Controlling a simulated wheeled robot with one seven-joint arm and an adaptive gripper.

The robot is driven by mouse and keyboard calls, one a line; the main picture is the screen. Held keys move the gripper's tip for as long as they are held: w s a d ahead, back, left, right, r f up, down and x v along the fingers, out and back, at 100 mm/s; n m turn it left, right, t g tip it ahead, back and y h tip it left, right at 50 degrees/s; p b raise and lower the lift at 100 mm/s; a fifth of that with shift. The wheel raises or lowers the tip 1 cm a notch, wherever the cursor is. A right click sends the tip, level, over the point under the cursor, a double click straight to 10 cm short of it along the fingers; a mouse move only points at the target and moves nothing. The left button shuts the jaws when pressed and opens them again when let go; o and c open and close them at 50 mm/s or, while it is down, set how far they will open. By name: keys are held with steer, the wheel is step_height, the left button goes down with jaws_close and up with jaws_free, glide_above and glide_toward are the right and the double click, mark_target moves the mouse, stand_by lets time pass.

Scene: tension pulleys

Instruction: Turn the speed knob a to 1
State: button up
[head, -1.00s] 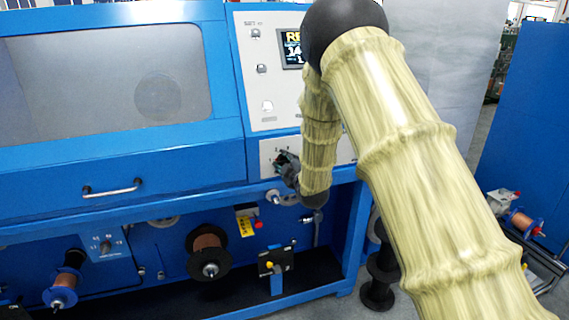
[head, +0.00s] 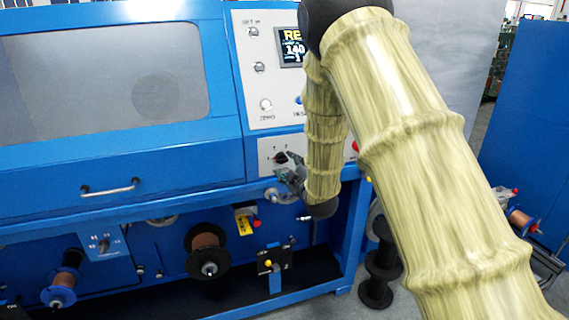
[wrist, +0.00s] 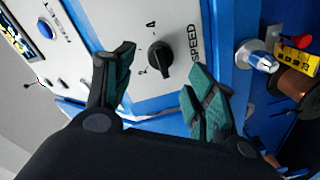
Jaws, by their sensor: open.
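The speed knob (wrist: 160,58) is black and sits on a light grey panel beside the printed word SPEED. A "4" is legible near it in the wrist view; its other marks are too small to read, and I cannot tell its setting. It also shows as a small dark knob (head: 281,158) in the head view. My gripper (wrist: 159,72) is open, with a green-padded finger to each side of the knob in the picture. Neither finger visibly touches it. In the head view my gripper (head: 290,172) is just right of and below the knob, partly hidden by my arm.
A control panel with a display (head: 291,47) and buttons is above. A red button (head: 355,147) is right of my forearm. Below are a metal fitting (head: 271,195), a copper spool (head: 208,250) and another knob box (head: 103,242). A blue cabinet (head: 525,130) stands at right.

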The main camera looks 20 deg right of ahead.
steer(key=s, duration=0.6)
steer(key=shift+s+d+r, duration=0.15)
steer(key=shift+d+r, duration=0.05)
steer(key=shift+d, duration=0.05)
steer(key=s+a+f+m+g+h+p, duration=0.1)
steer(key=s+f+m+g, duration=0.3)
steer(key=s+f, duration=0.9)
steer(key=s+a+f+m+g+p, duration=0.1)
steer(key=s+f+m+g+p, duration=0.15)
steer(key=s+f+g, duration=0.9)
steer(key=s+a+f+m, duration=0.1)
steer(key=s+f+m, duration=0.1)
steer(key=s+f, duration=0.3)
steer(key=s+a+f+m+g+p, duration=0.1)
steer(key=s+f, duration=0.3)
steer(key=s, duration=0.9)
steer(key=s+a+f+m, duration=0.1)
steer(key=s+f+m, duration=0.2)
steer(key=s, duration=0.6)
step_height(320, 180, down, 3)
steer(key=shift+s+a+r+g, duration=0.15)
steer(key=shift+s+r+g, duration=0.05)
steer(key=shift+g, duration=0.15)
